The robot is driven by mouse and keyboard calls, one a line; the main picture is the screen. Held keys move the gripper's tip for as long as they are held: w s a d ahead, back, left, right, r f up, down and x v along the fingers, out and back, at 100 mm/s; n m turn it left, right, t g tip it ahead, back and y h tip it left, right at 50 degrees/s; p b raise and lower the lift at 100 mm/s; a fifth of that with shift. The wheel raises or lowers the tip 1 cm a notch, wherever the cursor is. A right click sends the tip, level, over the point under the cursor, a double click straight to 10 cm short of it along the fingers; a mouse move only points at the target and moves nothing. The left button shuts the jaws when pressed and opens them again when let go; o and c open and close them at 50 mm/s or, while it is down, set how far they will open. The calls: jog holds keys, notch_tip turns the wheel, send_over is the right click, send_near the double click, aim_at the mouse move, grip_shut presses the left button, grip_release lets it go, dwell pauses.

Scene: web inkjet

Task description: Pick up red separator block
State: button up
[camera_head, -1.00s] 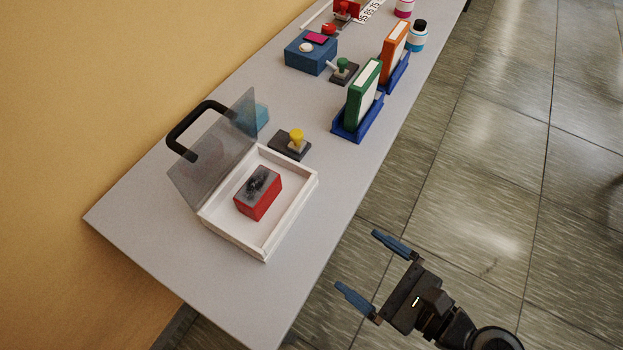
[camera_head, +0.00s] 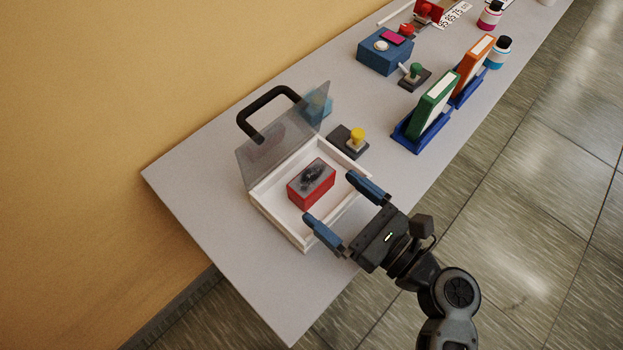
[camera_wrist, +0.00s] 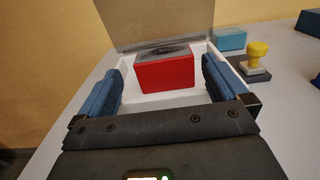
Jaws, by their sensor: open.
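The red separator block (camera_head: 311,189) has a grey-black patterned top and sits inside a white open tray (camera_head: 279,226). It also shows in the wrist view (camera_wrist: 165,76), straight ahead between my fingers. A clear lid with a black handle (camera_head: 268,108) stands tilted up at the tray's wall side. My gripper (camera_head: 340,203) is open and empty at the tray's near right side, its blue fingers spread and pointing at the block. The block's underside is hidden.
Green (camera_head: 433,105) and orange (camera_head: 474,68) panels stand in blue holders farther along the table. A blue box (camera_head: 386,52) is at the back. The table's near left end is clear.

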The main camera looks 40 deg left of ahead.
aim_at(321, 187)
jog(key=a, duration=0.5)
jog(key=shift+w+p, duration=0.4)
jog(key=shift+f, duration=0.1)
jog(key=c, duration=0.9)
